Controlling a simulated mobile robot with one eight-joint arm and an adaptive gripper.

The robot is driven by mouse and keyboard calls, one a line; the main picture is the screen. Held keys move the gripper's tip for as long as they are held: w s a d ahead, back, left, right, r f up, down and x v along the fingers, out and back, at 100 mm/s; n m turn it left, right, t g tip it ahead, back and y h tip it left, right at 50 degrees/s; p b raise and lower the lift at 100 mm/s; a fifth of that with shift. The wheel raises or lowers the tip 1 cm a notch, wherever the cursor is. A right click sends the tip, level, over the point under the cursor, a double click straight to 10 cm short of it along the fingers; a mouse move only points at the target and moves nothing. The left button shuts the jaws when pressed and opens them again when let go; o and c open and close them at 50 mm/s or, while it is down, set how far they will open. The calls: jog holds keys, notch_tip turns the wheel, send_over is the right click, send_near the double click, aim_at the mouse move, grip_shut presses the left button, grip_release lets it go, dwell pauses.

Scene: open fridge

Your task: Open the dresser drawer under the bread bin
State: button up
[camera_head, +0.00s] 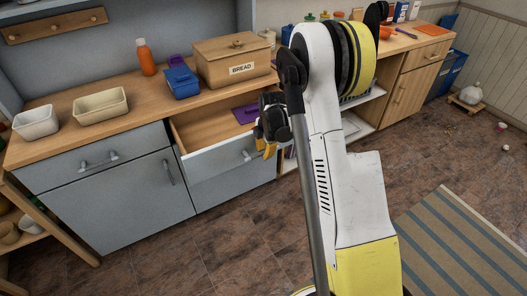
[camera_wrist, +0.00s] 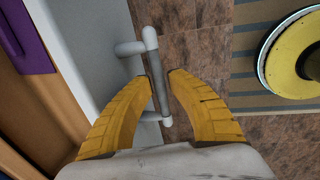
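The drawer (camera_head: 215,160) under the bread bin (camera_head: 232,65) stands pulled out of the grey dresser, and its wooden inside shows. A purple item (camera_head: 245,114) lies in it and also shows in the wrist view (camera_wrist: 28,38). The drawer's handle (camera_head: 247,156) is on the grey front. In the head view, my gripper (camera_head: 268,148) is at the drawer front, partly hidden by my arm.
An orange bottle (camera_head: 145,57), a blue box (camera_head: 182,82) and two open containers (camera_head: 100,104) stand on the dresser top. A closed drawer (camera_head: 96,163) is at the left. The brown floor (camera_head: 235,245) before the dresser is clear; a striped rug (camera_head: 460,235) lies at the right.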

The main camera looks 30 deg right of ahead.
jog(key=shift+r, duration=0.1)
notch_tip(320, 180, up, 12)
jog(key=s, duration=0.2)
jog(key=shift+s+f, duration=0.15)
jog(key=shift+f, duration=0.05)
dwell(0.5)
jog(key=s+a+r+m+t, duration=0.2)
jog(key=s+a+r+m, duration=0.7)
jog(key=r, duration=0.3)
jog(key=s+a+m+t, duration=0.1)
jog(key=s+a+m, duration=0.1)
jog(key=s, duration=0.3)
jog(key=s+a+m+t, duration=0.1)
jog(key=s+a+m, duration=0.2)
jog(key=s, duration=0.3)
jog(key=s+a+r+m+t, duration=0.1)
jog(key=s+a+m, duration=0.1)
jog(key=s+m, duration=0.2)
jog(key=shift+s+a, duration=0.15)
jog(key=shift+s, duration=0.5)
